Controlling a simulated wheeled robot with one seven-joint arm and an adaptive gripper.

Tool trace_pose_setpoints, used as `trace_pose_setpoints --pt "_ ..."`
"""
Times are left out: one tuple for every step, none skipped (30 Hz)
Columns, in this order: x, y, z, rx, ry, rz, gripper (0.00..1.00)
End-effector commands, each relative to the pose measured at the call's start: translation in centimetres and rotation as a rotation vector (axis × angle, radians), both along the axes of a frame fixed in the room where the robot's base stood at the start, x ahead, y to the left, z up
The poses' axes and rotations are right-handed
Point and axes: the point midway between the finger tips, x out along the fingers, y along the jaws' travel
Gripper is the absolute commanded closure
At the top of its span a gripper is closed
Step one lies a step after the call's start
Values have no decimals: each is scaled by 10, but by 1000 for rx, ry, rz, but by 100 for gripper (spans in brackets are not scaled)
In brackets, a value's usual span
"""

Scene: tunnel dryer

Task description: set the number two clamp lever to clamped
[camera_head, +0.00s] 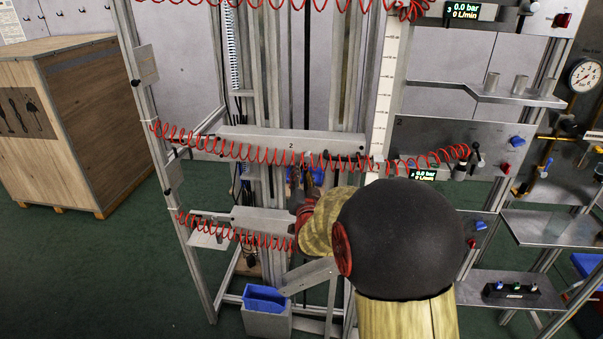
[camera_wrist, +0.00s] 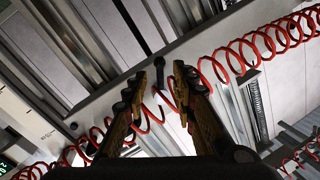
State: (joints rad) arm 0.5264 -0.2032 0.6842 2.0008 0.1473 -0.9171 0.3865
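A grey crossbeam marked 2 (camera_head: 250,138) runs across the frame in the head view. Small dark fittings show along its right half, but I cannot tell there which one is the clamp lever. In the wrist view the beam (camera_wrist: 105,100) runs diagonally, and a black lever-like piece (camera_wrist: 159,67) stands at its edge between my fingertips. I cannot tell its clamp setting. My gripper (camera_wrist: 168,80) is open, with a finger on either side of that piece and no clear contact. In the head view my gripper (camera_head: 303,182) is just below the beam, partly hidden by my arm.
A red coiled hose (camera_head: 230,149) hangs along the beam and passes behind or near my fingers in the wrist view (camera_wrist: 208,72). A lower beam (camera_head: 262,220) has another coil. A blue-lined bin (camera_head: 265,322) stands below. A wooden crate (camera_head: 70,130) is at left, with open floor between.

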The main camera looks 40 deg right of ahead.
Motion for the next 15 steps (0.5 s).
trace_pose_setpoints --pt "6 -5 -1 0 0 -1 73" --pt "9 -7 -1 0 0 -1 73" --pt "13 -10 -1 0 0 -1 73" --pt "15 -12 -1 0 0 -1 73" --pt "17 -13 -1 0 0 -1 73" --pt "20 -15 -1 0 0 -1 73" --pt "21 -16 0 0 0 -1 73" --pt "22 -17 0 0 0 -1 73" --pt "23 -18 0 -1 1 0 73" --pt "23 -18 0 -1 1 0 73" --pt "24 -18 0 -1 1 0 73" --pt "24 -18 0 -1 1 0 73" --pt "24 -18 0 -1 1 0 73" --pt "24 -18 0 -1 1 0 73" --pt "24 -18 0 -1 1 0 73"
